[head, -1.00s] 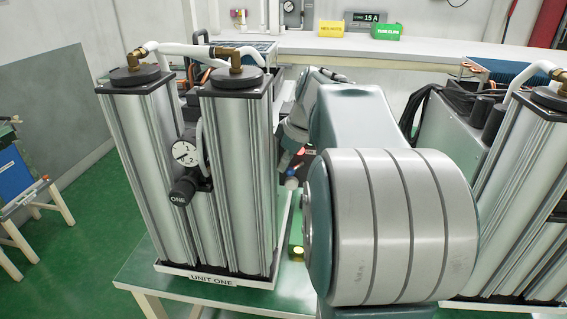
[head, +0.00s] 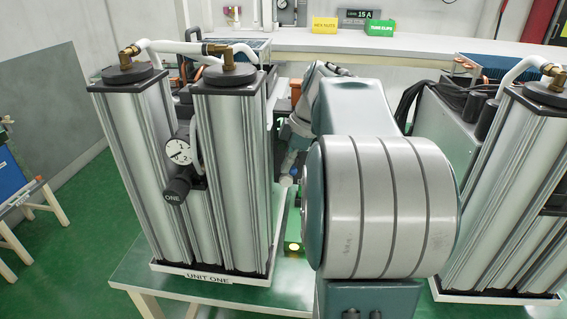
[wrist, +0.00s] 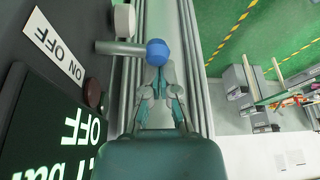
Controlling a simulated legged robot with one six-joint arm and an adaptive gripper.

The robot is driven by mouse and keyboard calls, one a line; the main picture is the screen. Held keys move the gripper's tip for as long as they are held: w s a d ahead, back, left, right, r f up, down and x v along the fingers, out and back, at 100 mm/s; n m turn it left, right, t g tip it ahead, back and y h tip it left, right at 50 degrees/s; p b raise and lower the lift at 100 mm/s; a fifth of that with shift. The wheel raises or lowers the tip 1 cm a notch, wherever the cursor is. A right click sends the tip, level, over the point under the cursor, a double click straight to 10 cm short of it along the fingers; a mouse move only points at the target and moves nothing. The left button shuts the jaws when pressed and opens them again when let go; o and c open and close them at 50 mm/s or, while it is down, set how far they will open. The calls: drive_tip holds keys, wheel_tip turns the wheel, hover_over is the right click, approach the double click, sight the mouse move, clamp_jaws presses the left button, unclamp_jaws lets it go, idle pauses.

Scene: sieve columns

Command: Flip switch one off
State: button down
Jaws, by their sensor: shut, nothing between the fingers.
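In the wrist view, a switch lever (wrist: 120,47) with a blue ball knob (wrist: 157,50) sticks out from a dark panel. A white label (wrist: 58,47) reading ON and OFF, upside down here, sits beside it. My gripper (wrist: 158,72) is shut and empty. Its fingertips are right at the knob's lower side in the picture; whether they touch it I cannot tell. A dark display (wrist: 50,130) below the label shows OFF in lit letters. In the head view, the unit one columns (head: 235,170) stand left of my arm, which hides the panel.
A gauge (head: 177,151) and a black knob marked ONE (head: 176,190) sit on the unit's front. A second column unit (head: 505,190) stands at the right. A bench (head: 400,43) runs along the back.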

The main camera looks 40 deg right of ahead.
drive_tip(key=shift+s+d+n+g+y, duration=0.15)
drive_tip(key=shift+s+d+n+g, duration=0.1)
drive_tip(key=shift+n, duration=0.35)
drive_tip(key=shift+s+d+n+g+y, duration=0.15)
drive_tip(key=shift+s+n, duration=0.1)
drive_tip(key=shift+n, duration=0.35)
drive_tip(key=shift+s, duration=0.1)
drive_tip(key=shift+s+a, duration=0.15)
drive_tip(key=shift+s, duration=0.65)
